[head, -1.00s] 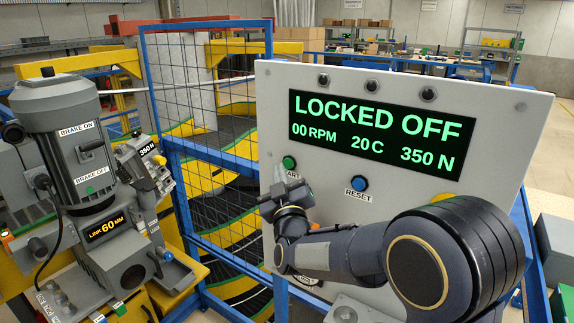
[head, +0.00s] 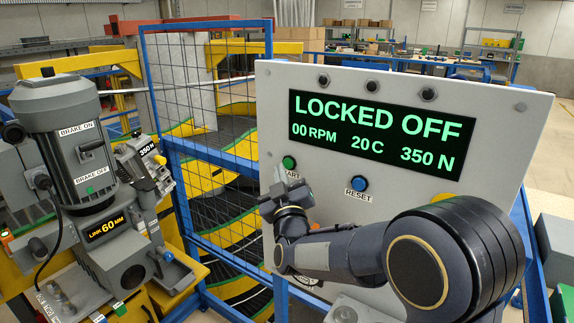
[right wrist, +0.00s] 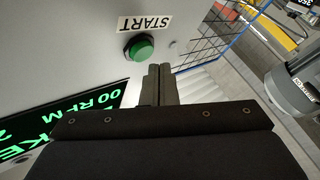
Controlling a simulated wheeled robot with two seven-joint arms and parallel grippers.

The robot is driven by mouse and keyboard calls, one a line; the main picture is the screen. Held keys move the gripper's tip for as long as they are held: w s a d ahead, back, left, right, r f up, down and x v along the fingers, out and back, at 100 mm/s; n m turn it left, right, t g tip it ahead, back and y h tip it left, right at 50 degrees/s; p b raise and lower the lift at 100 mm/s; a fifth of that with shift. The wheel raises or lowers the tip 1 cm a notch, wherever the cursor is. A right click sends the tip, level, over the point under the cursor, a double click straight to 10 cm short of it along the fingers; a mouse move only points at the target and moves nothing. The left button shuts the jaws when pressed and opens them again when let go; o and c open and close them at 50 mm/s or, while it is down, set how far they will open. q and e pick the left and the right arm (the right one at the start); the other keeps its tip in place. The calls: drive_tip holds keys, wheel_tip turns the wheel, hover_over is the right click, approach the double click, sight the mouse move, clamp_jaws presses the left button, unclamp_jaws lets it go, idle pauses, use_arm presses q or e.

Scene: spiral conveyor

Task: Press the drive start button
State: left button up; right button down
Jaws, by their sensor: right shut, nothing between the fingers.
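The green start button (head: 289,162) is on the white control panel (head: 400,215), with a START label partly hidden by my right gripper. My right gripper (head: 277,192) is in front of the panel, just below and left of the button, with its fingers shut and empty. In the right wrist view the green button (right wrist: 139,47) sits beside the shut fingertips (right wrist: 160,70), a little apart from them. The panel display (head: 375,133) reads LOCKED OFF, 00 RPM, 20 C, 350 N. My left gripper is out of view.
A blue reset button (head: 359,184) sits right of the start button. A blue mesh fence (head: 205,110) stands left of the panel, with the spiral conveyor (head: 235,200) behind it. A grey motor unit (head: 70,140) with brake labels is at the left.

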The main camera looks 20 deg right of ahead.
drive_tip(key=shift+w+d, duration=0.1)
drive_tip(key=shift+d, duration=0.05)
drive_tip(key=shift+w+d+b, duration=0.2)
drive_tip(key=shift+b, duration=0.1)
drive_tip(key=shift+w+d, duration=0.25)
drive_tip(key=shift+d, duration=0.1)
idle(1.1)
drive_tip(key=shift+s+a, duration=0.1)
drive_tip(key=shift+s+a+b, duration=0.3)
drive_tip(key=shift+s+a, duration=0.15)
drive_tip(key=shift+a, duration=0.1)
drive_tip(key=shift+s+a, duration=0.8)
drive_tip(key=shift+a, duration=0.2)
drive_tip(key=shift+s+a, duration=0.75)
drive_tip(key=shift+a, duration=0.25)
drive_tip(key=shift+d, duration=0.1)
